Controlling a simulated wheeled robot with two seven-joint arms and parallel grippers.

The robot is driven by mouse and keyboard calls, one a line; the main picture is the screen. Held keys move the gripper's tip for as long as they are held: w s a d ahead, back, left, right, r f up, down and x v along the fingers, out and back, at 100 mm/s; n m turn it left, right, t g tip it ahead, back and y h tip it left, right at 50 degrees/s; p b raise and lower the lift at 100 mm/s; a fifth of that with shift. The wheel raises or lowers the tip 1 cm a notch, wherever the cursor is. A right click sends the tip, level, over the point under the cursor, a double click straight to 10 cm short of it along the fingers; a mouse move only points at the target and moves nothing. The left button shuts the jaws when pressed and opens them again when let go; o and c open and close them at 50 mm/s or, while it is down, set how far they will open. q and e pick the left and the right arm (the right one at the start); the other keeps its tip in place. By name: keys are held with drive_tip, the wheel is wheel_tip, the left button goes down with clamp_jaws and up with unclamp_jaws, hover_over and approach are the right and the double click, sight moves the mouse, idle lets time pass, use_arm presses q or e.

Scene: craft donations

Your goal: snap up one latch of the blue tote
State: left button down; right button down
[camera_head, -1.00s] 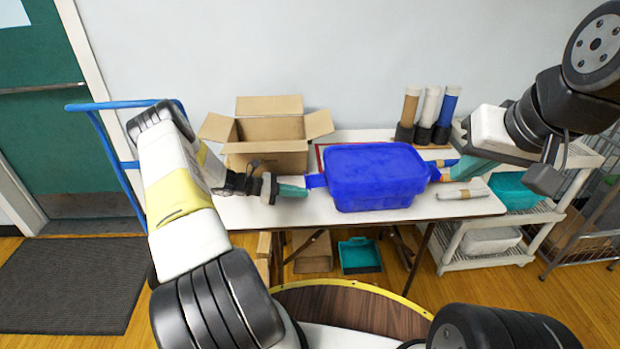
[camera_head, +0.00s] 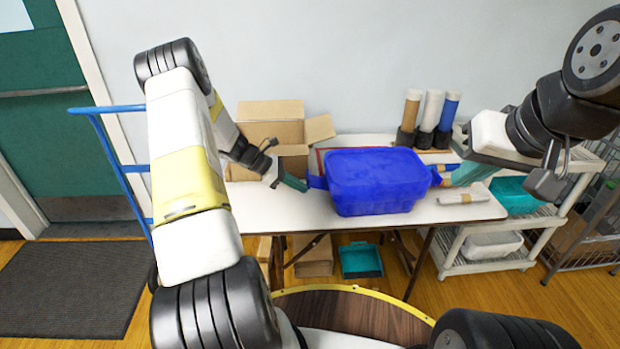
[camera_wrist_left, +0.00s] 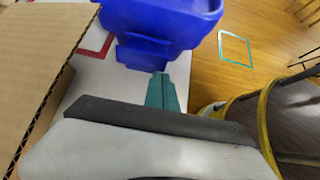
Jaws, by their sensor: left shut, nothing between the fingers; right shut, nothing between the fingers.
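The blue tote (camera_head: 376,182) stands lidded on the white table. Its left latch (camera_head: 317,182) sticks out from the left end; this latch (camera_wrist_left: 142,55) also shows in the left wrist view. The right latch (camera_head: 437,177) sticks out at the other end, partly by my right gripper. My left gripper (camera_head: 294,183) is shut and empty, its teal fingertips angled down close beside the left latch. In the left wrist view the fingers (camera_wrist_left: 163,92) end just under the latch's edge; I cannot tell whether they touch. My right gripper (camera_head: 464,172) is shut and empty near the right latch.
An open cardboard box (camera_head: 270,128) stands left behind the tote, close to my left forearm. Several upright tubes (camera_head: 432,112) stand at the back right. A shelf cart (camera_head: 500,240) stands right.

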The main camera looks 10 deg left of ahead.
sight(309, 180)
use_arm(q)
drive_tip(key=r+y, duration=0.1)
drive_tip(key=y, duration=0.1)
drive_tip(key=d+r+g+y, duration=0.1)
drive_tip(key=r, duration=0.1)
drive_tip(key=d+r+y, duration=0.1)
drive_tip(key=y, duration=0.1)
drive_tip(key=shift+w+d+r+g+y, duration=0.1)
drive_tip(key=shift+w+r+g+y, duration=0.1)
drive_tip(key=shift+w+g+y, duration=0.15)
drive_tip(key=shift+w+d+r+g+y, duration=0.25)
drive_tip(key=shift+d+r+g+y, duration=0.2)
drive_tip(key=shift+d+r+y, duration=0.5)
drive_tip(key=y, duration=0.2)
drive_tip(key=d+y, duration=0.1)
drive_tip(key=shift+w+d+r+g, duration=0.1)
drive_tip(key=shift+w+r+g, duration=0.2)
drive_tip(key=shift+g, duration=0.1)
drive_tip(key=shift+s, duration=0.1)
drive_tip(key=shift+r, duration=0.2)
drive_tip(key=shift+r, duration=0.65)
drive_tip(key=shift+a, duration=0.2)
